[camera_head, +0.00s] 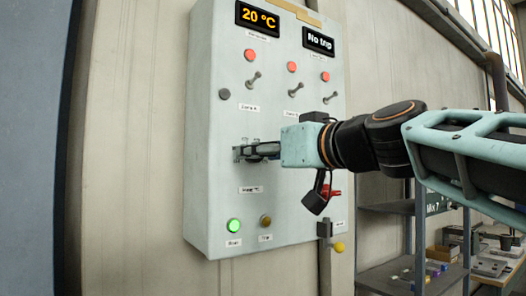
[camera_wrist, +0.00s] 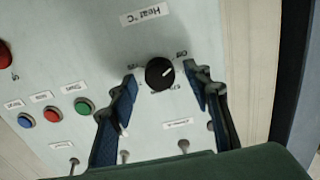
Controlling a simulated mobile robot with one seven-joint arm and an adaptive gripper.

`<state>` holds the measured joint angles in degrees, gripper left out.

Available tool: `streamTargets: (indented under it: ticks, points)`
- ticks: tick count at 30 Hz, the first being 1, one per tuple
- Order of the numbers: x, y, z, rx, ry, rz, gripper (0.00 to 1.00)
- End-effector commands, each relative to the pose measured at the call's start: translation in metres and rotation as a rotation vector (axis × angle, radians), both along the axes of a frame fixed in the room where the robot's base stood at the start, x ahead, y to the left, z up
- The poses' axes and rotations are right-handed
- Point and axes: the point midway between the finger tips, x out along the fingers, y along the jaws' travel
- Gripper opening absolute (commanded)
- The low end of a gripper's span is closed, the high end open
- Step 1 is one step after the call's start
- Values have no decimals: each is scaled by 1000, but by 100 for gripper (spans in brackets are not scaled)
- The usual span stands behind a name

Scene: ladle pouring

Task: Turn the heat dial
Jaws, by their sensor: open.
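The heat dial (camera_wrist: 159,74) is a round black knob with a pale pointer mark, set on the pale panel under a "Heat °C" label (camera_wrist: 146,15) in the wrist view. My gripper (camera_wrist: 164,82) is open, with one finger on each side of the dial. Gaps show between the fingers and the knob, so it is not gripped. In the head view my gripper (camera_head: 252,152) reaches the panel's lower middle and its fingers hide the dial. The temperature display (camera_head: 257,20) reads 20 °C in orange.
The control panel (camera_head: 212,120) also carries toggle switches (camera_head: 253,80), red lamps (camera_head: 250,55), a lit green button (camera_head: 233,226) and a "No trip" display (camera_head: 318,41). In the wrist view, green (camera_wrist: 84,105) and red (camera_wrist: 53,115) buttons lie left of my fingers. Shelves (camera_head: 390,207) stand at right.

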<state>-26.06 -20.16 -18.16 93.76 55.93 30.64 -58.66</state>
Motion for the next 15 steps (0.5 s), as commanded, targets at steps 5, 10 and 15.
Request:
streamTargets:
  ticks: [5,10,15]
  points:
    - [5,3,0,1,1,-1,45]
    - [5,3,0,1,1,-1,45]
    - [5,3,0,1,1,0,29]
